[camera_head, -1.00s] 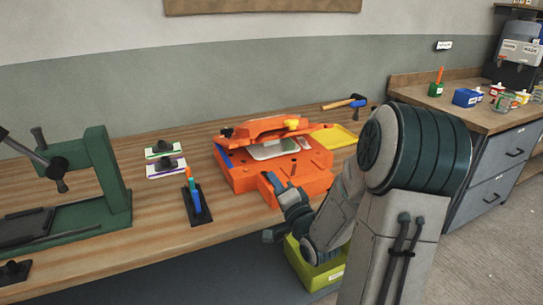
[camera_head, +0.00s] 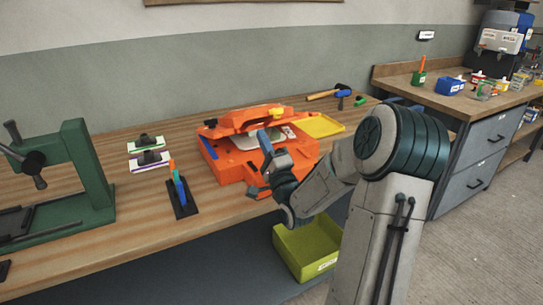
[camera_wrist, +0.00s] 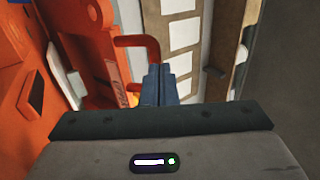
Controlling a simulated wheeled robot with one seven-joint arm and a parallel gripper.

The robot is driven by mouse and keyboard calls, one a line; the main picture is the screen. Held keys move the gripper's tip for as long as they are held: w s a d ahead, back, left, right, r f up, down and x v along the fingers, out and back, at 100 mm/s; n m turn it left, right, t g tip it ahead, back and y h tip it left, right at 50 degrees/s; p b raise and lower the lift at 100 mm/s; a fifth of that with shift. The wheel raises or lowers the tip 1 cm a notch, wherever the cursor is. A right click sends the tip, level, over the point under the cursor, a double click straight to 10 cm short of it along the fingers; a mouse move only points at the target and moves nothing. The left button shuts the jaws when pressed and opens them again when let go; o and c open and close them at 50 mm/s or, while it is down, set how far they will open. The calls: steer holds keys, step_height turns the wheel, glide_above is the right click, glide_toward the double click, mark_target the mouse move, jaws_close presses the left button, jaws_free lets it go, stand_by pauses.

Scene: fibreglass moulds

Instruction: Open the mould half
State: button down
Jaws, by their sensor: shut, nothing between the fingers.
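The orange mould (camera_head: 222,170) sits on the wooden bench. Its upper half (camera_head: 246,119) is tilted up from the lower half, with a gap in between where a pale grey surface shows. In the wrist view, an orange part of the mould (camera_wrist: 82,42) stands at the left, and a bent red handle (camera_wrist: 137,41) sticks out from it. My gripper (camera_head: 263,136) is in front of the mould. Its blue fingers (camera_wrist: 161,72) are together and empty, close to the lower end of the handle. I cannot tell whether they touch it.
A yellow tray (camera_head: 325,127) and a hammer (camera_head: 343,93) lie behind and right of the mould. A yellow-green bin (camera_head: 300,250) is below the bench edge.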

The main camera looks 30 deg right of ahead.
steer(key=shift+x, duration=1.75)
steer(key=shift+r, duration=0.1)
